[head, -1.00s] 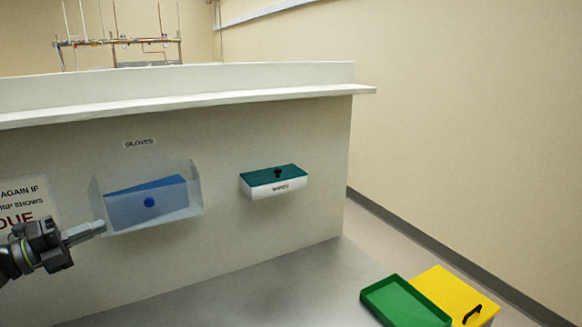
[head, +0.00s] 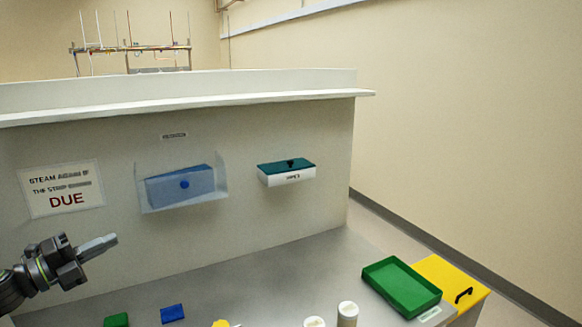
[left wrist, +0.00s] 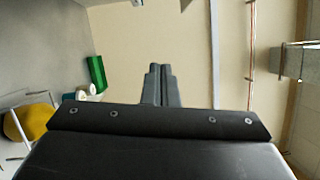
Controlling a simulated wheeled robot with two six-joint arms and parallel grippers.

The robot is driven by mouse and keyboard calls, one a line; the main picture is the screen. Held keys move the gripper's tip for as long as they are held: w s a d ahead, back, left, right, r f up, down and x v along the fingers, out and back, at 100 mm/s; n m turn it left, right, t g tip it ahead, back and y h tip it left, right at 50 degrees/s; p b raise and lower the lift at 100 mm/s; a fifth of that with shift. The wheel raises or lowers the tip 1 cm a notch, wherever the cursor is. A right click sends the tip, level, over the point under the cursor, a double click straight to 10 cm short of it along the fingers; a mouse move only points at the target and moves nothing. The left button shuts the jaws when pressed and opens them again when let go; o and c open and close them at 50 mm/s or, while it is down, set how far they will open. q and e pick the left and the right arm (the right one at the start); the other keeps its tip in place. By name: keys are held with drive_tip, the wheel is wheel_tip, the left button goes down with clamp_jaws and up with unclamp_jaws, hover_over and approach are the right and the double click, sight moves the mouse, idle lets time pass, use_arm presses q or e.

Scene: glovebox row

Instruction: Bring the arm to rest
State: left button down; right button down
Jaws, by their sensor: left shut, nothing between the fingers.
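My left gripper (head: 108,241) is at the left of the head view, in front of the panel and above the bench top (head: 232,279). Its fingers point right and are shut with nothing between them. In the left wrist view its two fingers (left wrist: 160,72) lie side by side against a plain wall. My right gripper is in neither view.
A clear glove holder (head: 150,208) with a blue box and a wipes box (head: 287,178) hang on the panel, beside a "DUE" sign (head: 62,189). A green tray (head: 390,296), yellow bin (head: 455,272), blue block (head: 172,313), green block (head: 116,320) and white-topped containers (head: 347,314) are along the front.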

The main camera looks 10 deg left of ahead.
use_arm(q)
drive_tip(key=s+d+f+n+y, duration=0.2)
drive_tip(key=s+f+n+y, duration=0.15)
drive_tip(key=f+n, duration=0.3)
drive_tip(key=s+d+f+n+g+y, duration=0.1)
drive_tip(key=s+d+f+n+y, duration=0.1)
drive_tip(key=f+n+y, duration=0.5)
drive_tip(key=s+d+f+n+y, duration=0.25)
drive_tip(key=f+n, duration=0.25)
drive_tip(key=f, duration=0.3)
drive_tip(key=s+d+f+n+g, duration=0.4)
drive_tip(key=s+d+n+g, duration=0.15)
drive_tip(key=s, duration=0.55)
drive_tip(key=s+d+f+n+g, duration=0.45)
drive_tip(key=s+d+g, duration=0.2)
drive_tip(key=s, duration=0.55)
wheel_tip(320, 180, down, 23)
drive_tip(key=a+h, duration=0.1)
drive_tip(key=s+f+g, duration=0.1)
drive_tip(key=s+f, duration=1.4)
drive_tip(key=f, duration=0.2)
drive_tip(key=shift+d+f+m+g, duration=0.15)
drive_tip(key=shift+d+m+g, duration=0.15)
drive_tip(key=shift+d+m, duration=0.15)
